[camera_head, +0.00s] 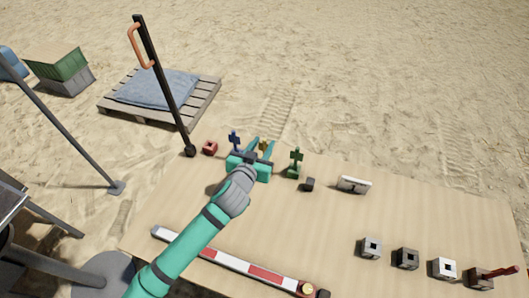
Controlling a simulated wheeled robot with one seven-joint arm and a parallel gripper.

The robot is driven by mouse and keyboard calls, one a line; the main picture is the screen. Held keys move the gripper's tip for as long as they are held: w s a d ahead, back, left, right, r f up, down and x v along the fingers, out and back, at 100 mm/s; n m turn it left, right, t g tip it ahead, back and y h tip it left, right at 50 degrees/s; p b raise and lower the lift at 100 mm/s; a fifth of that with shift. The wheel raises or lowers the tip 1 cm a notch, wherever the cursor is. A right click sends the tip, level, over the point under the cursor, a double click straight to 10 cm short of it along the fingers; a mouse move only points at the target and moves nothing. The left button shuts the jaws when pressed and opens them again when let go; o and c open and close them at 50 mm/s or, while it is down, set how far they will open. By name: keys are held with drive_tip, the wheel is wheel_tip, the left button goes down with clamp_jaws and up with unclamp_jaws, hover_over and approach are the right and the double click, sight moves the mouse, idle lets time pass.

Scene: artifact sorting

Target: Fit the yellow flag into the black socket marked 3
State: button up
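The yellow flag (264,146) stands near the table's far edge, between a blue flag (235,141) and a green flag (296,160). My gripper (262,147) reaches over the table, with its two teal fingers spread on either side of the yellow flag. The fingers look open, and the flag's lower part is hidden by the gripper. A row of block sockets is at the right front: a grey one (371,248), a dark one (406,258), a white one (444,268) and a brownish dark one (479,279). The number marks are not readable.
A red piece (503,271) lies at the rightmost socket. A red-and-white bar (235,263) lies along the front. A small dark block (309,184), a white plate-like object (354,184), a red block (210,147) and a black post (164,90) are also here. The table's middle is clear.

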drive_tip(key=x, duration=0.5)
drive_tip(key=shift+w+d, duration=0.15)
drive_tip(key=shift+c, duration=0.6)
drive_tip(key=shift+r, duration=0.1)
clamp_jaws()
